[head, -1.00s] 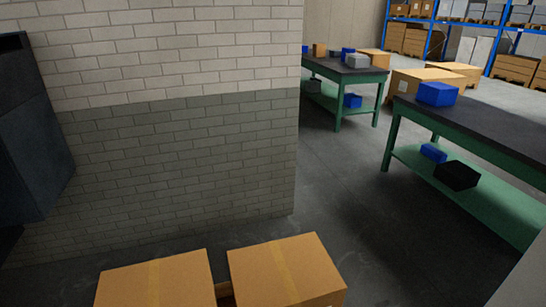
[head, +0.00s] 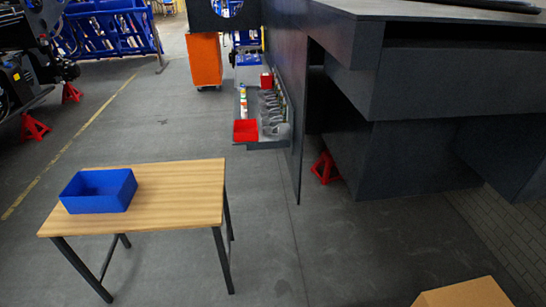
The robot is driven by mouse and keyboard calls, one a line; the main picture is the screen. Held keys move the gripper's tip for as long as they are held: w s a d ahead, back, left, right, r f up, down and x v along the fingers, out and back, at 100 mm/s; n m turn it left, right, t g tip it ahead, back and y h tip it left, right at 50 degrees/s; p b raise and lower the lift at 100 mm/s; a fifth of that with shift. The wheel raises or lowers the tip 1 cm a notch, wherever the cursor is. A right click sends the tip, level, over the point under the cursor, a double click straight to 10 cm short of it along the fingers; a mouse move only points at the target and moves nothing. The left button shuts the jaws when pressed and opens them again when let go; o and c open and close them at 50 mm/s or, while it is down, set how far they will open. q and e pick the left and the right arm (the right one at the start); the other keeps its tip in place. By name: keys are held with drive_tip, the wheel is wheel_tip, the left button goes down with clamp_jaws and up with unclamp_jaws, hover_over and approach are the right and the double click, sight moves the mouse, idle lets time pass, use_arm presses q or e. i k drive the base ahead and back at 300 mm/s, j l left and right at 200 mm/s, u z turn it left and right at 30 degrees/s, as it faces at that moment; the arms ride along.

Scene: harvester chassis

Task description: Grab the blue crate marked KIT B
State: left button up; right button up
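A blue open-topped crate (head: 99,191) sits on the left part of a small wooden table (head: 187,188) in the head view. No KIT B marking can be read on the sides that show. The inside of the crate looks empty from here, though its floor is only partly visible. Neither of my grippers is in view.
A dark grey machine body (head: 400,70) fills the right side. Red jack stands (head: 34,127) stand at left. A shelf with a red bin (head: 245,130) is behind the table, near an orange cabinet (head: 204,60). A cardboard box (head: 465,293) is at bottom right. Floor between is clear.

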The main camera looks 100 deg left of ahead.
sight(110, 190)
drive_tip(key=k+l+u, duration=0.1)
drive_tip(key=u, duration=0.25)
drive_tip(key=k+u, duration=0.1)
drive_tip(key=u, duration=0.25)
drive_tip(key=k+u, duration=0.1)
drive_tip(key=u, duration=0.25)
drive_tip(key=l+u, duration=0.1)
drive_tip(key=u, duration=3.45)
drive_tip(key=i+j, duration=0.25)
drive_tip(key=i, duration=0.15)
drive_tip(key=i+j, duration=0.25)
drive_tip(key=i, duration=0.1)
